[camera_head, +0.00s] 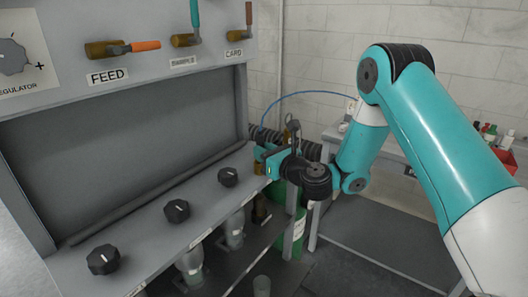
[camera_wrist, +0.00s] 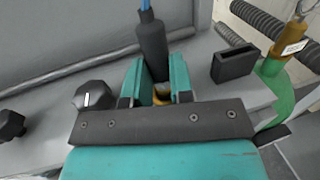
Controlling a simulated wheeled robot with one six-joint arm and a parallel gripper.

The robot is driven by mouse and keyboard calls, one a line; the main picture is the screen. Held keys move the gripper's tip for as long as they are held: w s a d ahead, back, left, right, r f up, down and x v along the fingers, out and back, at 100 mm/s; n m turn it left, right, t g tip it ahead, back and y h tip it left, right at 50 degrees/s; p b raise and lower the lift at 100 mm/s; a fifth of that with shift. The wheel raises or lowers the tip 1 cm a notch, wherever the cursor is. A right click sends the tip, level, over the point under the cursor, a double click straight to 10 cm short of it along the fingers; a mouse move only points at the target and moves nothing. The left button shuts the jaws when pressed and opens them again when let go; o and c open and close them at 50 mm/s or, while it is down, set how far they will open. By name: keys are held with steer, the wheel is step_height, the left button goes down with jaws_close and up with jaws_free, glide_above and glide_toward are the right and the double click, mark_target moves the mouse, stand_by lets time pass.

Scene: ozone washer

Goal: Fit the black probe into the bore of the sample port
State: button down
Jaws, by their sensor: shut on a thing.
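The black probe (camera_wrist: 152,45) is between the teal fingers of my gripper (camera_wrist: 160,80) in the wrist view, with its blue cable rising from its top end. My gripper is shut on it. A brass-coloured ring (camera_wrist: 162,97), perhaps the sample port, shows partly below the probe between the fingers. The probe's tip is hidden, so I cannot tell whether it is in the bore or above it. In the head view my gripper (camera_head: 268,157) is at the right end of the panel ledge; the probe is too small to make out there.
Black knobs (camera_wrist: 93,95) line the ledge (camera_head: 140,225) left of my gripper. A black open-topped holder (camera_wrist: 235,65) stands close on the right. Beyond it are a tagged brass fitting (camera_wrist: 290,42), a ribbed hose (camera_wrist: 258,22) and a green container (camera_wrist: 278,88). The blue cable (camera_head: 310,93) arcs behind.

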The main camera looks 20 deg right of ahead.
steer(key=shift+f+b, duration=0.75)
steer(key=shift+f, duration=0.2)
steer(key=c, duration=0.9)
jaws_free()
steer(key=shift+s+d+f+b, duration=0.25)
steer(key=shift+s+b, duration=0.2)
steer(key=shift+b, duration=0.25)
steer(key=shift+r+b+v, duration=0.15)
steer(key=shift+b+v, duration=3.95)
steer(key=shift+b, duration=1.2)
steer(key=shift+r+b+v, duration=0.1)
steer(key=shift+b+v, duration=4)
steer(key=shift+b, duration=1.2)
